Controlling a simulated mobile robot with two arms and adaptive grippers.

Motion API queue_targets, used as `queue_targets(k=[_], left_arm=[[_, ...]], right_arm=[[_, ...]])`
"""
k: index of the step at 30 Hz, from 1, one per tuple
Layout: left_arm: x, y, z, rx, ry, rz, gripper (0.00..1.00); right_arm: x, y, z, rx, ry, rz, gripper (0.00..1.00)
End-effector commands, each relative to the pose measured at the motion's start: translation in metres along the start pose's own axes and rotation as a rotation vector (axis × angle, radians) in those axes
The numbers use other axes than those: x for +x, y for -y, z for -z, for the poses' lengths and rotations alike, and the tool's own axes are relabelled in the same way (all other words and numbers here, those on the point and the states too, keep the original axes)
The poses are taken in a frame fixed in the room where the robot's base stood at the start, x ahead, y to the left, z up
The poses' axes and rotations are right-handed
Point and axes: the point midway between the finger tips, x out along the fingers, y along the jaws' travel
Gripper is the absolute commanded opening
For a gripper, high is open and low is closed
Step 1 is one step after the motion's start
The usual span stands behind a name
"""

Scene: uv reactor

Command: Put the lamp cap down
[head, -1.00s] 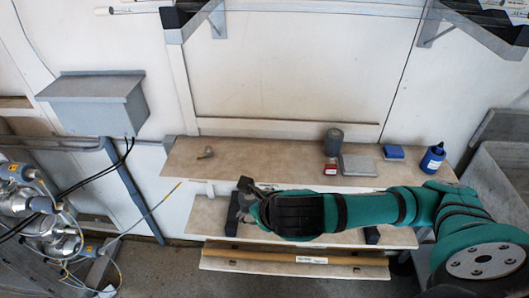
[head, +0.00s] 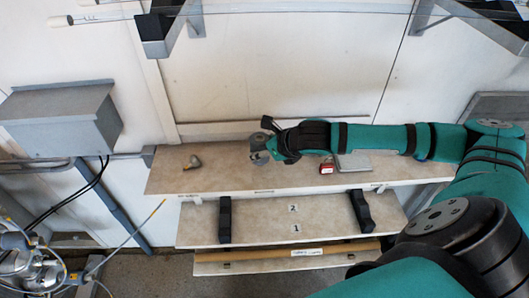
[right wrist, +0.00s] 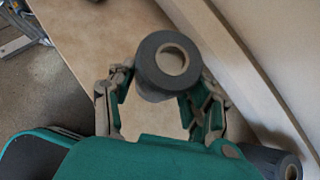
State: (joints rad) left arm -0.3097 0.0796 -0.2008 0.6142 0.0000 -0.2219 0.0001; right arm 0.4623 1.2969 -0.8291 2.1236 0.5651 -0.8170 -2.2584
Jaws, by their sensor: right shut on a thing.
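The lamp cap, a dark grey cylinder (right wrist: 152,76) with a round opening in its end, is between the two fingers of my right gripper (head: 262,149) in the right wrist view. The gripper is shut on it. In the head view the gripper is over the left-middle part of the upper shelf (head: 225,172), and the cap is hard to tell from the fingers. I cannot tell whether the cap touches the shelf. My left gripper is not in view.
A small grey fitting (head: 193,163) lies left on the upper shelf. A red box (head: 328,166) and a grey flat box (head: 354,163) are to the right, below my forearm. Another dark cylinder (right wrist: 273,162) shows in the wrist view. The lower shelf holds two black supports (head: 225,220) (head: 362,211).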

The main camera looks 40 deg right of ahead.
Motion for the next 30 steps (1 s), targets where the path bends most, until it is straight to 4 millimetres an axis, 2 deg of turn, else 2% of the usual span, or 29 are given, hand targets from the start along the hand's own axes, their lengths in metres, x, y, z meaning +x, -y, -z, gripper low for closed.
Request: queue_targets(k=[1, 3, 6, 7, 12, 19, 20, 25, 30], left_arm=[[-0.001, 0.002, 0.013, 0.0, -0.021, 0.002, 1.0], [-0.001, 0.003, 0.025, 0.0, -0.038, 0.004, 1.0], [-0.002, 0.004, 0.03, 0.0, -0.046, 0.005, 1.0], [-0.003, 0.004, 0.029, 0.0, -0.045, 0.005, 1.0], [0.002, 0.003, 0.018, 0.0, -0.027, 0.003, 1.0], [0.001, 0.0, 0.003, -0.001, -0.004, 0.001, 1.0], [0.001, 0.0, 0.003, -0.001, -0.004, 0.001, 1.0], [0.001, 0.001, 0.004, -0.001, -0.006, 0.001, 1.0], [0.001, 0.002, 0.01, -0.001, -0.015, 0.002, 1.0]], right_arm=[[0.002, 0.004, -0.002, 0.0, 0.001, 0.0, 0.13], [0.003, 0.007, -0.003, 0.0, 0.001, -0.001, 0.13], [0.006, 0.014, -0.005, 0.0, 0.002, 0.001, 0.13], [0.008, 0.017, -0.005, 0.001, 0.002, 0.001, 0.13], [0.028, 0.013, 0.018, 0.002, -0.002, -0.003, 0.13], [0.032, 0.013, 0.021, 0.0, 0.0, -0.001, 0.13], [0.032, 0.013, 0.022, 0.0, -0.001, -0.001, 0.52], [0.032, 0.013, 0.022, 0.0, -0.001, -0.001, 0.74], [0.031, 0.013, 0.021, 0.0, 0.0, -0.001, 0.74]])
